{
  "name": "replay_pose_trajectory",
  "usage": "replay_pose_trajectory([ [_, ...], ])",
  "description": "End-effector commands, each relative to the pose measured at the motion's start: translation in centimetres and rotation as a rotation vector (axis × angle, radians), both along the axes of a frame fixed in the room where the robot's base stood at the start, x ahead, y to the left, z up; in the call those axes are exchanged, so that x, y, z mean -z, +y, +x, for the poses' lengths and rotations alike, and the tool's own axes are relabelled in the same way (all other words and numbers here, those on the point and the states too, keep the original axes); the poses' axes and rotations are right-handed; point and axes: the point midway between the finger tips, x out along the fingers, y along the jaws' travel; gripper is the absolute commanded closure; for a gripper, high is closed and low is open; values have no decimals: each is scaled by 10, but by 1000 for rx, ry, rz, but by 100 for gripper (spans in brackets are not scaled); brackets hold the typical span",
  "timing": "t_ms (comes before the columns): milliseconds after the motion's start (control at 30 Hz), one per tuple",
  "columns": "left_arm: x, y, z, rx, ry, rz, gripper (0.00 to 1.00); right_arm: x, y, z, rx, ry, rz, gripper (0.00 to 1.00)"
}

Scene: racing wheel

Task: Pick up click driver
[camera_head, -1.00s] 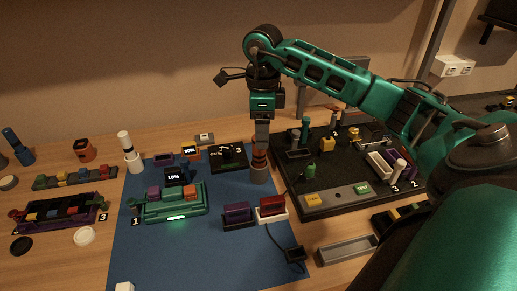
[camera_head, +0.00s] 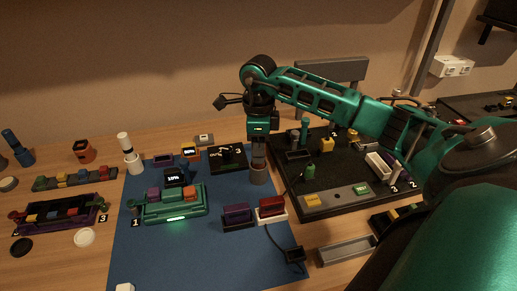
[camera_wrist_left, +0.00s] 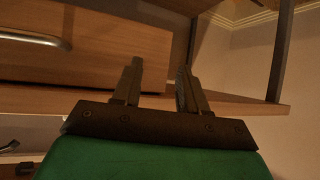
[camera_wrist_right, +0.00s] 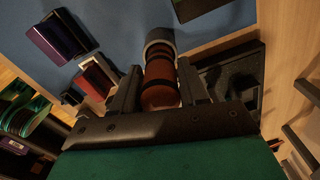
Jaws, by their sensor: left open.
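The click driver (camera_wrist_right: 160,75), a brown cylinder with dark bands, stands in a round grey holder (camera_head: 258,175) at the right side of the blue mat. In the right wrist view the grey holder rim (camera_wrist_right: 159,37) shows at its far end. My right gripper (camera_head: 258,158) points down over the driver, which is mostly hidden behind its fingers in the head view. Its fingers (camera_wrist_right: 159,68) are open, one on each side of the driver. My left gripper (camera_wrist_left: 159,68) is open and empty in its wrist view, away from the table; it is not in the head view.
A black tray (camera_head: 330,207) with several parts lies right of the holder. A purple block (camera_head: 237,211) and a red block (camera_head: 271,205) sit in front, near a dark cable. A green fixture (camera_head: 173,210) stands left on the blue mat (camera_head: 190,255).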

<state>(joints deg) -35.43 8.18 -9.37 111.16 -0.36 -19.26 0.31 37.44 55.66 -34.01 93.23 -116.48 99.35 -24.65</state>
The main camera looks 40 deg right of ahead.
Motion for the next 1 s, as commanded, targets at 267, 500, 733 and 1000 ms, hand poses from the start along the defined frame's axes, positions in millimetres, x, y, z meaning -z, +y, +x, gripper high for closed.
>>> replay_pose_trajectory([
  [267,2,0,-4,0,7,0,57,0,0,0,0,0,0,84],
  [500,2,0,-4,0,8,0,57,-1,0,0,0,-1,0,100],
  [733,2,0,-4,0,8,0,57,-2,0,0,0,-1,0,100],
  [1000,1,1,-4,-1,8,1,57,-29,0,1,-1,-6,-1,100],
])
